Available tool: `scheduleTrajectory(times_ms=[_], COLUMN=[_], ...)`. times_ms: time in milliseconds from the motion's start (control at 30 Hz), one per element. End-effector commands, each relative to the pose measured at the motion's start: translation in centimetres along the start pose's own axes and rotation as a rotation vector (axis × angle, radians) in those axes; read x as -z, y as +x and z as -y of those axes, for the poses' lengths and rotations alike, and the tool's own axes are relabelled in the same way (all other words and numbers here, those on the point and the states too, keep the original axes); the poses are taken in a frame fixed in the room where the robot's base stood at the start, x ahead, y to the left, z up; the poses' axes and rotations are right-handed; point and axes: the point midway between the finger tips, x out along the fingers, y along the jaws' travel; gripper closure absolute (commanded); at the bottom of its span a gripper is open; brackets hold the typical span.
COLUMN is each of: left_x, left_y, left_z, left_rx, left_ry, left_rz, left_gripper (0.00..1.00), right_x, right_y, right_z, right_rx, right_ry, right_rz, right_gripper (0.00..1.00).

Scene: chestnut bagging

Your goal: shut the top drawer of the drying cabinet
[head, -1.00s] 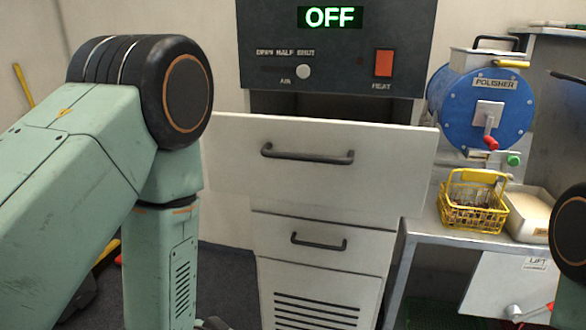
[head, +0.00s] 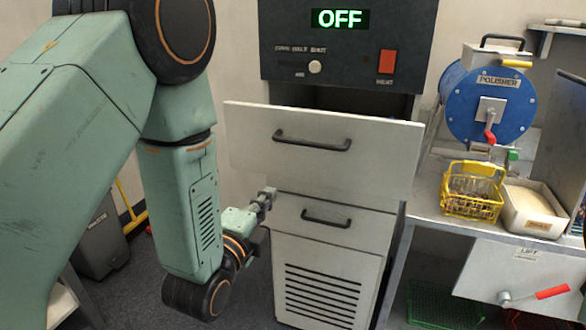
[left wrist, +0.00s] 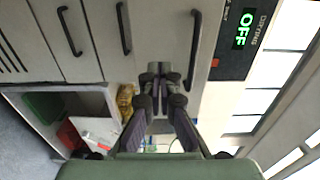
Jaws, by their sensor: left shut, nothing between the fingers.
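The drying cabinet (head: 345,75) stands in the middle of the head view, with a dark panel reading OFF. Its top drawer (head: 300,168) is pulled out, with a dark opening above its pale front. The drawer's dark bar handle (head: 312,142) is horizontal. Contact cannot be told. My right gripper is out of view.
A lower drawer (head: 370,222) and vented panel (head: 325,295) lie below the top drawer. To the right, a bench (head: 425,205) holds a blue polisher (head: 487,115), yellow basket (head: 472,190) and pale tray (head: 532,207).

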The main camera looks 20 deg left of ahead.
Motion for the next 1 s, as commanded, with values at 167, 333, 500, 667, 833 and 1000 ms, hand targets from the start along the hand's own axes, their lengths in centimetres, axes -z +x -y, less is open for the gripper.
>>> scheduleTrajectory(times_ms=[167,333,500,667,833,1000], left_x=[-0.2,-0.1,0.0,0.1,0.2,0.2], left_y=[1.3,4.0,6.8,9.4,11.7,13.1], left_z=[0.0,0.0,0.0,0.0,-0.1,-0.1], left_rx=[0.0,-0.001,-0.001,-0.001,-0.002,-0.004], left_ry=[0.014,0.013,0.013,0.012,0.012,0.012], left_rz=[0.002,0.001,0.002,0.002,0.001,0.001], left_gripper=[1.0,1.0,1.0,1.0,1.0,1.0], right_x=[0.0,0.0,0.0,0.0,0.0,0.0], right_y=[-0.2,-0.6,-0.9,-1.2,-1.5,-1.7], right_z=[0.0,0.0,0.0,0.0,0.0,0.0], right_rx=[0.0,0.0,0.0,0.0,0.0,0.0], right_ry=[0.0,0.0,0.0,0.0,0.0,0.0], right_rz=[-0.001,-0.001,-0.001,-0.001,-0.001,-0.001], right_gripper=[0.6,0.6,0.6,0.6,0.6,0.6])
